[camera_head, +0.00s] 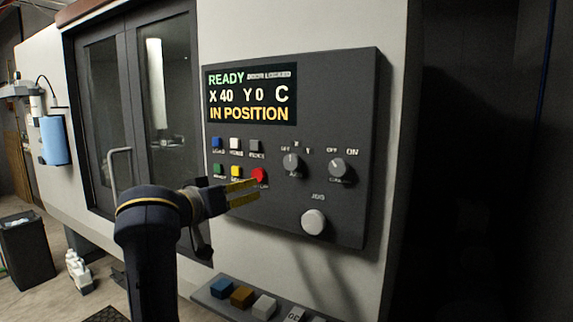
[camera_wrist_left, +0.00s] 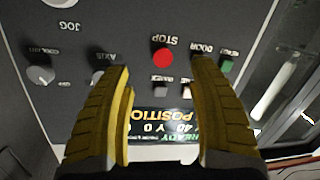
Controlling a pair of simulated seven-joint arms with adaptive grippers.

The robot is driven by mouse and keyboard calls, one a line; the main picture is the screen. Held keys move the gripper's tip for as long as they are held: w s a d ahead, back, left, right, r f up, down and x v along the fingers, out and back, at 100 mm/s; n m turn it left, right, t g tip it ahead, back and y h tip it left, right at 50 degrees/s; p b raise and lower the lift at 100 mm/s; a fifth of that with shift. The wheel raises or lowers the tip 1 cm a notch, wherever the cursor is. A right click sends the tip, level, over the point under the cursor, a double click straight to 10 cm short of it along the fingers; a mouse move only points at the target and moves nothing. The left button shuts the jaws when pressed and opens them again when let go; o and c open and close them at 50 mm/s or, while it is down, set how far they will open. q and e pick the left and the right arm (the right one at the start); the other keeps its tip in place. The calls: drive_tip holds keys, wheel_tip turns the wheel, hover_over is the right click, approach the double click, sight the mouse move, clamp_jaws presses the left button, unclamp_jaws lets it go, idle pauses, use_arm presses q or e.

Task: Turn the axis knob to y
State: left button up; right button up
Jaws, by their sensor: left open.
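The axis knob (camera_head: 292,164) is a grey round knob on the dark control panel, with OFF, X and Y marked above it. Its pointer looks roughly upward, but the exact setting is too small to tell. In the left wrist view the axis knob (camera_wrist_left: 97,77) is partly hidden by a yellow finger. My left gripper (camera_head: 257,191) is open and empty, left of and below the knob, beside the red stop button (camera_head: 260,176). In the left wrist view the gripper (camera_wrist_left: 163,66) straddles the line to the stop button (camera_wrist_left: 162,57). My right gripper is not in view.
The coolant knob (camera_head: 338,167) is right of the axis knob, and the jog knob (camera_head: 313,221) is below. Several coloured buttons sit to the left under the display (camera_head: 250,95), which reads X 40, Y 0. A ledge with blocks (camera_head: 240,297) juts out below the panel.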

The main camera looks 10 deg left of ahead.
sight(290, 163)
use_arm(q)
drive_tip(key=s+d+r+m+h, duration=0.2)
drive_tip(key=s+d+r, duration=0.35)
drive_tip(key=s, duration=0.35)
drive_tip(key=shift+t, duration=0.4)
drive_tip(key=x, duration=1.6)
drive_tip(key=shift+w+d+r, duration=0.15)
drive_tip(key=shift+w+d, duration=0.1)
drive_tip(key=shift+d, duration=0.1)
clamp_jaws()
